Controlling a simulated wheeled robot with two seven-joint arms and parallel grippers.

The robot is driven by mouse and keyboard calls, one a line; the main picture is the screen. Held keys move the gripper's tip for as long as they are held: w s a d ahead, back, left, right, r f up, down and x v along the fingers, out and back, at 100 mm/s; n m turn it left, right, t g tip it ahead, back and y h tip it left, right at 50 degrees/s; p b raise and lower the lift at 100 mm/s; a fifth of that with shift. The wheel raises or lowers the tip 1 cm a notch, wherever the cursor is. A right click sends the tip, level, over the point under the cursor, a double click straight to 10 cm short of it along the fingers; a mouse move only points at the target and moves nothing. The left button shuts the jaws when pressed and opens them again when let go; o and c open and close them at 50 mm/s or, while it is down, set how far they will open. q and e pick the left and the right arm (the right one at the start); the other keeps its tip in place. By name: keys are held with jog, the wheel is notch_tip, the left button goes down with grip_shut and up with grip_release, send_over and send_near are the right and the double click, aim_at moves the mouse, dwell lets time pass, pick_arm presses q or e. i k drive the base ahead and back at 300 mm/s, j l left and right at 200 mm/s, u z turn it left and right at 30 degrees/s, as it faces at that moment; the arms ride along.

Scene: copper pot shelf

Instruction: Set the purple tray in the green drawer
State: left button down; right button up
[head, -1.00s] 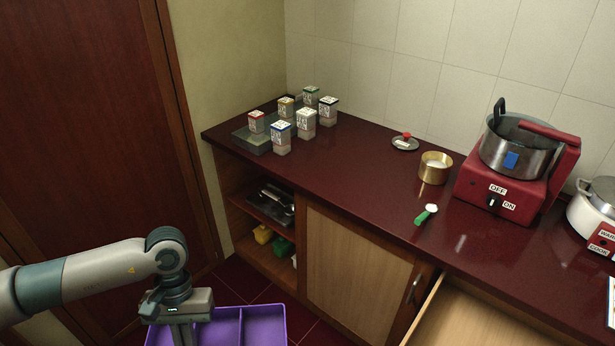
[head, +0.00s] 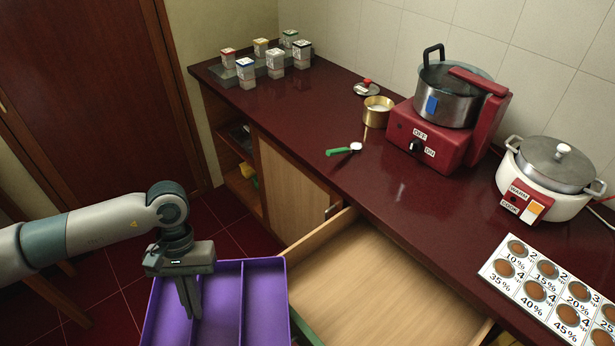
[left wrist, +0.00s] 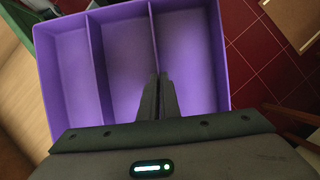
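The purple tray (head: 266,305) has three long compartments and hangs in the air at the lower left of the head view. It also shows in the left wrist view (left wrist: 75,75). My left gripper (head: 188,312) points down into it, its fingers (left wrist: 157,80) shut on a divider wall. The compartments look empty. The open drawer (head: 370,275) shows a bare wooden inside, just right of the tray. A strip of its green front (head: 303,328) shows beside the tray; the rest is hidden or out of frame. My right gripper is not in view.
The dark red counter (head: 300,115) stands above the drawer. It bears a red burner (head: 430,135) with a pot, a rice cooker (head: 548,178), a brass cup (head: 377,110), a green spoon (head: 343,150) and a chart (head: 550,290). Tiled floor is free left of the cabinet.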

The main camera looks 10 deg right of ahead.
aim_at(364, 314)
jog(key=k+l, duration=0.15)
jog(key=l, duration=0.2)
jog(key=k+l, duration=0.1)
jog(key=l, duration=0.25)
jog(key=k+l, duration=0.15)
jog(key=l, duration=0.2)
jog(key=k+l, duration=0.15)
jog(key=l, duration=0.2)
jog(key=k+l, duration=0.15)
jog(key=l, duration=0.2)
